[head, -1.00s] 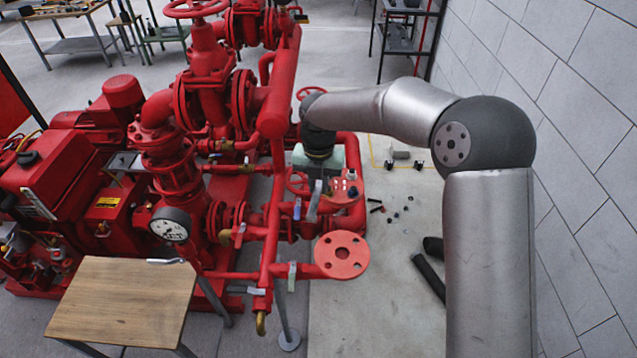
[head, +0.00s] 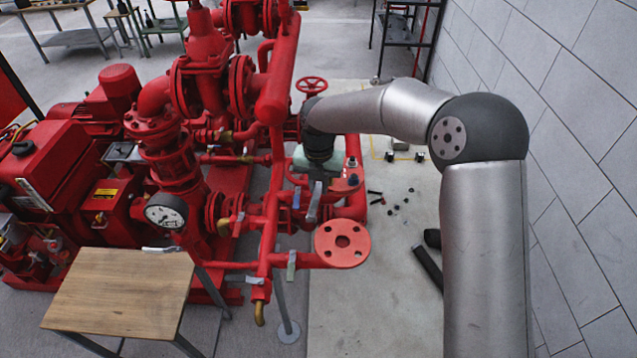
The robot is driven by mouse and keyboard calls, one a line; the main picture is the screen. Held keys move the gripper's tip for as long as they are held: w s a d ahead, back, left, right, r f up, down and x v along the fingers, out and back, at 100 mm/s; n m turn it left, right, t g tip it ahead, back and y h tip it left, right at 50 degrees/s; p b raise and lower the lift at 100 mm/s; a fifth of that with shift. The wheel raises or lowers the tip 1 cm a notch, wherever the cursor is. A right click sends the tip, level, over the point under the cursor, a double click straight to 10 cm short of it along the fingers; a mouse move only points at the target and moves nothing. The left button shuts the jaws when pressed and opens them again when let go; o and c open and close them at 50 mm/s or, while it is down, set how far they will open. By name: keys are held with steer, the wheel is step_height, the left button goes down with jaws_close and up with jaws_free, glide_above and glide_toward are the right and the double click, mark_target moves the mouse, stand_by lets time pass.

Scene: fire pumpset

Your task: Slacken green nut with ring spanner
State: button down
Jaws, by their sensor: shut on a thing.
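My gripper (head: 316,180) is at the end of my arm, low over the red pipework right of the pump. Its fingers are small and dark here. A grey bar (head: 314,205), which looks like the ring spanner, points down from the gripper; its ring end cannot be made out. I cannot make out the green nut; the gripper and my arm cover part of that flange. Whether the spanner is around a nut cannot be told.
A wooden table (head: 120,295) stands front left, with a silver tool or lever (head: 163,250) at its far edge. A red pipe flange (head: 343,243) juts out nearer to me. Small dark parts (head: 393,208) lie on the floor at right, and a grey wall (head: 560,120) bounds that side.

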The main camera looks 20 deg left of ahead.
steer(key=shift+f+b, duration=0.75)
steer(key=shift+f, duration=0.6)
steer(key=shift+d, duration=0.15)
stand_by(0.3)
steer(key=shift+w+d+r+n+p, duration=0.1)
steer(key=shift+w+d+n+p, duration=0.2)
steer(key=shift+d+n+p, duration=0.45)
steer(key=shift+w+d+n+p, duration=0.35)
steer(key=shift+d+n+p, duration=0.25)
steer(key=shift+d, duration=0.2)
steer(key=shift+w+d+r+n+p, duration=0.1)
steer(key=shift+w+d+n+p, duration=0.2)
steer(key=shift+d+n+p, duration=0.4)
steer(key=shift+w+d+n+p, duration=0.7)
steer(key=shift+d+n+p, duration=0.15)
steer(key=shift+d+n, duration=0.15)
steer(key=shift+w+d+f+n+p, duration=0.15)
steer(key=shift+w+d+n+p, duration=0.2)
steer(key=shift+w+d+n, duration=0.35)
steer(key=shift+s+a+m, duration=0.3)
steer(key=shift+s+m, duration=0.05)
